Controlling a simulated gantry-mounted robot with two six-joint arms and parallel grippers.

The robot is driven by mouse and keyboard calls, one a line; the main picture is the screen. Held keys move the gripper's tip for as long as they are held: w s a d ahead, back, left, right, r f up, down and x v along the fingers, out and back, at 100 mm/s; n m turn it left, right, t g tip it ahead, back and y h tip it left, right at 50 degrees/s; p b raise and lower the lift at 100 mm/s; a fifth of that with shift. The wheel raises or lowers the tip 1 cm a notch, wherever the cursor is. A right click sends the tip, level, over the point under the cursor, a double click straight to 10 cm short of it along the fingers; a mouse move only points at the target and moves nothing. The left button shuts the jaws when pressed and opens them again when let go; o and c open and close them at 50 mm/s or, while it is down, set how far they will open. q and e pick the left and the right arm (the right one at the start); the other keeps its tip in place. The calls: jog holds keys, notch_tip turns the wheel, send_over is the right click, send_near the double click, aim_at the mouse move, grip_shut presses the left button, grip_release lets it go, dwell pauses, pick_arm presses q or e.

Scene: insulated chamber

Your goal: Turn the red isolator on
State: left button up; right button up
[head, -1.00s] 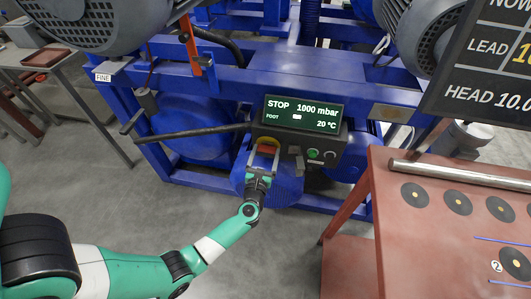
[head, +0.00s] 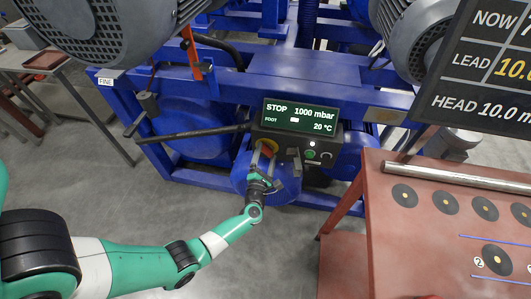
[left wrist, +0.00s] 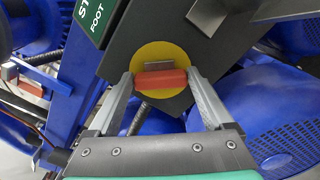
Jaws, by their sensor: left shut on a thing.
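The red isolator handle (head: 267,149) sits on a yellow disc on the dark control box (head: 337,158), below the display. In the left wrist view the red handle (left wrist: 160,79) lies across the yellow disc (left wrist: 160,55), level in that picture. My left gripper (head: 262,157) is at the handle, turned at a slant in the head view. In the left wrist view its two fingers (left wrist: 160,76) are closed on the handle's two ends. The display (head: 302,117) reads STOP, 1000 mbar and 20 °C. My right gripper is not in view.
A green button (head: 310,154) and other controls sit right of the isolator. Blue frame beams (head: 320,92) and motors surround the box. A grey bar (head: 190,134) sticks out at its left. A red-brown table (head: 385,240) stands at the right.

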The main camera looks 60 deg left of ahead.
pick_arm(q)
jog(key=m+p, duration=0.1)
jog(key=m, duration=0.3)
jog(key=shift+f+m+p, duration=0.15)
jog(key=shift+m+p, duration=0.35)
jog(key=shift+m, duration=1.4)
jog(key=o, duration=1.1)
jog(key=shift+o, duration=0.2)
jog(key=shift+d, duration=0.1)
